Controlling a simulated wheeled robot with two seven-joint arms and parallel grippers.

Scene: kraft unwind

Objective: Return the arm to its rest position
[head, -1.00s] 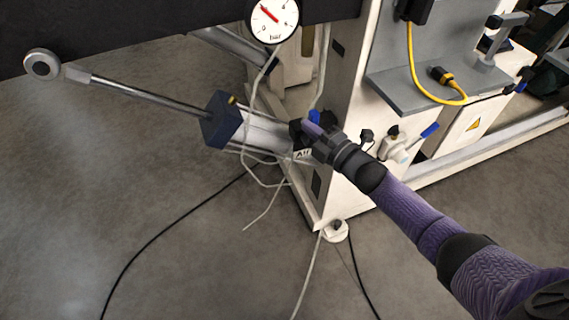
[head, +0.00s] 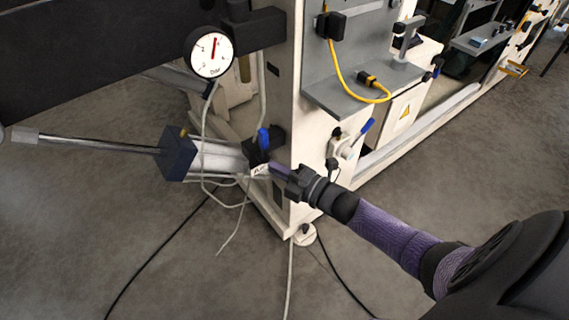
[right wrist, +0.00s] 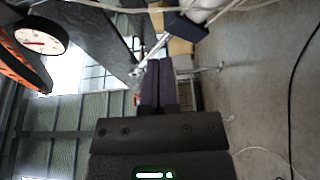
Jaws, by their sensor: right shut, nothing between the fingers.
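My right gripper (head: 282,171) is in the head view, at the end of the purple arm that comes in from the lower right. Its fingers are shut and empty, in front of the machine's lower left corner, close to the blue valve handle (head: 263,139); I cannot tell whether they touch anything there. In the right wrist view the shut purple fingers (right wrist: 159,82) point away from the camera. My left gripper is in neither view.
The white machine frame (head: 308,110) stands behind the gripper. A pressure gauge (head: 209,54), a pneumatic cylinder (head: 215,158) with a long rod, and a blue-handled lever (head: 358,137) are near. Hoses and black cables lie on the floor, otherwise open at left.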

